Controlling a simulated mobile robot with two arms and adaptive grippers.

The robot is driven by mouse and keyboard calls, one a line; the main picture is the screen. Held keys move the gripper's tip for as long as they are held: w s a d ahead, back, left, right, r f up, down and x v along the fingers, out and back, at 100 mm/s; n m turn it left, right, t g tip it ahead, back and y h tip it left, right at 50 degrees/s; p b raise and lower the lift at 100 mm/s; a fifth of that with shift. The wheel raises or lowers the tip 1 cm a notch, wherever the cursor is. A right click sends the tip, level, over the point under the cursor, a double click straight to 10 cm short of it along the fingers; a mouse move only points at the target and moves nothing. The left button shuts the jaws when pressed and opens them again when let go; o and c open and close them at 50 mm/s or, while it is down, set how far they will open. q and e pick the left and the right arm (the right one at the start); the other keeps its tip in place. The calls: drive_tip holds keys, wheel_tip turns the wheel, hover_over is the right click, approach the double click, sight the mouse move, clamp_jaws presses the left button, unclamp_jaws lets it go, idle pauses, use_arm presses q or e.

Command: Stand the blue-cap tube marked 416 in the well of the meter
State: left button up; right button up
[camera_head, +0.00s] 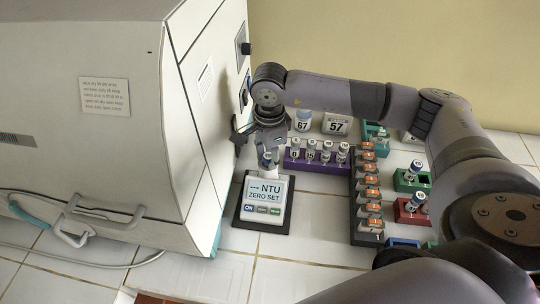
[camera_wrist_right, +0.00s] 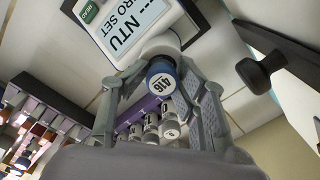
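The blue-cap tube marked 416 (camera_wrist_right: 161,80) is between the fingertips of my right gripper (camera_wrist_right: 163,88), which look closed against its sides. In the head view the right gripper (camera_head: 269,150) points down at the back of the meter (camera_head: 263,213), and the tube (camera_head: 266,160) shows just below it. The tube looks upright at the white collar of the meter's well (camera_wrist_right: 160,45). How deep it sits is hidden by the cap and fingers. The meter display reads "--- NTU ZERO SET". My left gripper is not in view.
A large white incubator (camera_head: 90,120) stands close on the left. A purple rack (camera_head: 316,163) with several capped tubes stands just right of the gripper. A dark rack with orange-topped items (camera_head: 368,200), green (camera_head: 408,184) and red (camera_head: 405,214) holders stand further right. Tiles before the meter are clear.

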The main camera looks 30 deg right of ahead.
drive_tip(key=shift+o, duration=0.5)
drive_tip(key=shift+s+f, duration=0.1)
drive_tip(key=shift+f, duration=0.55)
drive_tip(key=shift+r, duration=0.15)
drive_tip(key=shift+r+p, duration=0.6)
drive_tip(key=shift+p, duration=0.15)
drive_tip(key=shift+r, duration=0.35)
wheel_tip(320, 180, up, 12)
drive_tip(key=b, duration=0.3)
drive_tip(key=shift+f+b, duration=0.2)
drive_tip(key=shift+b, duration=0.1)
